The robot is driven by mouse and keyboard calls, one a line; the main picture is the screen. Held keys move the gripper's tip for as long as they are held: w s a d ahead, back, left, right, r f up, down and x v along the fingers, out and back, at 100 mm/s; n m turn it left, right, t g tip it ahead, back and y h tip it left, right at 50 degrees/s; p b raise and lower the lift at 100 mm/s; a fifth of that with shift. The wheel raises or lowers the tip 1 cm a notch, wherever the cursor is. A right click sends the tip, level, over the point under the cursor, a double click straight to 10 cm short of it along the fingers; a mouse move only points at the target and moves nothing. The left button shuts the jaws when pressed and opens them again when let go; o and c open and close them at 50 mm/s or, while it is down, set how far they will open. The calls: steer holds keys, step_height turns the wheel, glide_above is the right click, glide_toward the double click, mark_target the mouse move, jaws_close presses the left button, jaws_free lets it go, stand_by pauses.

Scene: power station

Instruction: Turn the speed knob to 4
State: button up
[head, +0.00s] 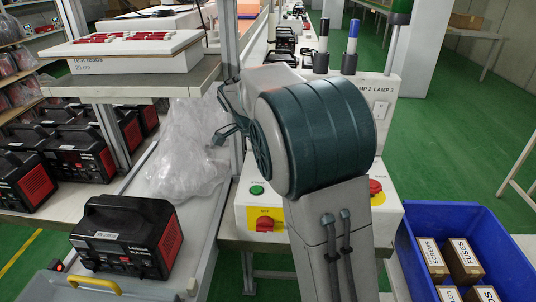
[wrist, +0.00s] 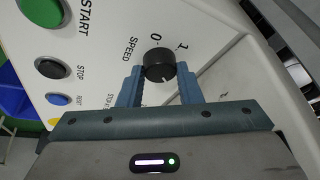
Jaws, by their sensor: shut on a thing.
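The black speed knob (wrist: 159,62) is on the white panel (wrist: 108,68) in the wrist view, beside the word SPEED. In the head view the knob is hidden behind my arm.
Green START (wrist: 42,10), black STOP (wrist: 53,68) and blue RESET (wrist: 59,99) buttons lie left of the knob. In the head view, a red switch on a yellow plate (head: 265,223) and a red button (head: 376,188) flank my arm. A blue crate (head: 482,218) stands right.

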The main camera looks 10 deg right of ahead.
steer(key=m+g+p, duration=0.1)
steer(key=m, duration=0.2)
steer(key=shift+w+r+m, duration=0.1)
steer(key=shift+m, duration=0.2)
steer(key=shift+m+g+p, duration=0.7)
steer(key=shift+m+g, duration=0.1)
steer(key=shift+m, duration=0.7)
steer(key=o, duration=1)
steer(key=shift+a, duration=0.1)
